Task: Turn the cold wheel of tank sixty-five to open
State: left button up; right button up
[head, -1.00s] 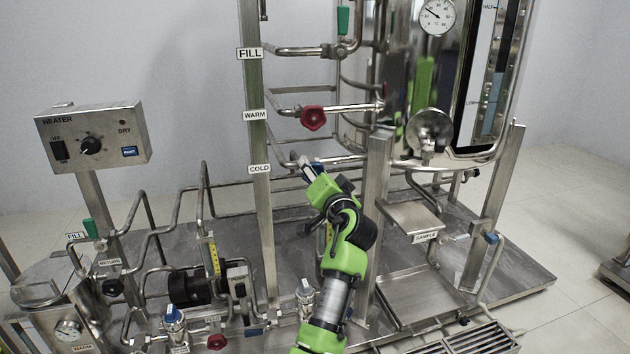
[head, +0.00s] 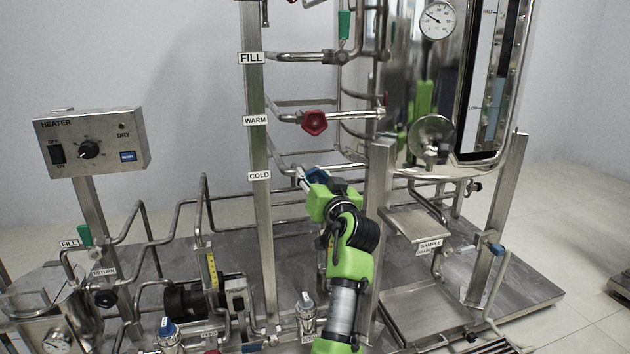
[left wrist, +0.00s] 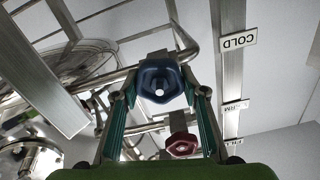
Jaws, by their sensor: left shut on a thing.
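The cold wheel is a blue knob (left wrist: 160,84) on the pipe beside the COLD label (head: 259,176). In the left wrist view it sits between the two fingers of my left gripper (left wrist: 161,95), which is shut on its rim. In the head view my green left gripper (head: 308,177) reaches up to it from below and hides most of it. The tank (head: 409,60) stands behind on the right; no number for it is readable. My right gripper is in neither view.
The red warm wheel (head: 314,122) is just above on a parallel pipe, marked WARM (head: 255,120). A steel post (head: 381,190) stands close right of my left arm. The heater box (head: 92,140) is at left.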

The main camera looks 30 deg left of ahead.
pick_arm(q)
jog(key=shift+f, duration=0.2)
jog(key=o, duration=1.1)
jog(key=shift+r, duration=0.1)
jog(key=shift+r, duration=0.15)
notch_tip(320, 180, up, 10)
jog(key=shift+f, duration=0.15)
jog(key=shift+f, duration=0.1)
